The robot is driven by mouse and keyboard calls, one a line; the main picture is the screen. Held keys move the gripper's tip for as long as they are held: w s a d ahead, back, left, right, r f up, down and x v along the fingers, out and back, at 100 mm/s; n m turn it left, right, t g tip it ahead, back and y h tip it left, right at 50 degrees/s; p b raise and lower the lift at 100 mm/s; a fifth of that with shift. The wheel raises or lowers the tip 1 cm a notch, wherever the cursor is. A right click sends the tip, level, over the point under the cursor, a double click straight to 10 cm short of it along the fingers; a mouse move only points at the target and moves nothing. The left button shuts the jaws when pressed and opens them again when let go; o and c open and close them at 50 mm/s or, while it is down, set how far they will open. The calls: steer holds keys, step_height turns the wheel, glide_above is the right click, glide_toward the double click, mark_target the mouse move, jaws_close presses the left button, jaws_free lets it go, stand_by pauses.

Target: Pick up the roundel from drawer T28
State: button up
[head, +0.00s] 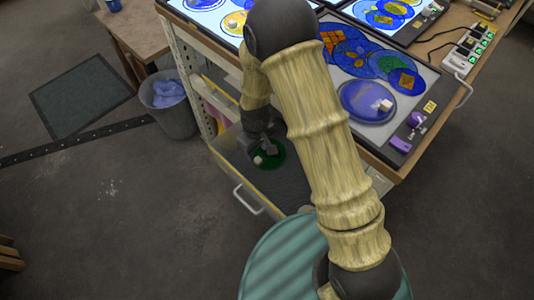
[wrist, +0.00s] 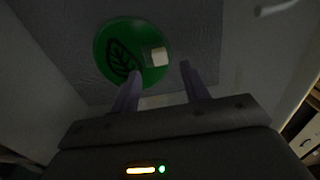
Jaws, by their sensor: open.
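The roundel is a green disc (head: 268,160) lying in an open, dark-lined drawer (head: 287,187) in the head view. In the wrist view the green roundel (wrist: 113,63) shows a dark leaf drawing and a small pale block-shaped knob (wrist: 159,56) near its edge. My gripper (wrist: 160,84) is open and empty, with its two purple fingers pointing toward the roundel. The knob appears roughly between the fingertips and beyond them. In the head view my gripper (head: 263,145) is just over the drawer and partly covers the roundel. I cannot read a label on the drawer.
Above the drawer, a worktop carries light panels with blue roundels (head: 368,100) and small tools. A grey bin (head: 168,105) stands left of the cabinet. The drawer's front handle (head: 247,200) faces the open floor. The cabinet frame stands close to my arm.

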mark_target(258, 159)
step_height(258, 159, down, 4)
steer(key=shift+s+f+b, duration=0.1)
steer(key=shift+s+b, duration=0.05)
steer(key=shift+b, duration=0.2)
steer(key=shift+d+f, duration=0.1)
steer(key=shift+f, duration=0.2)
steer(key=shift+r, duration=0.1)
jaws_close()
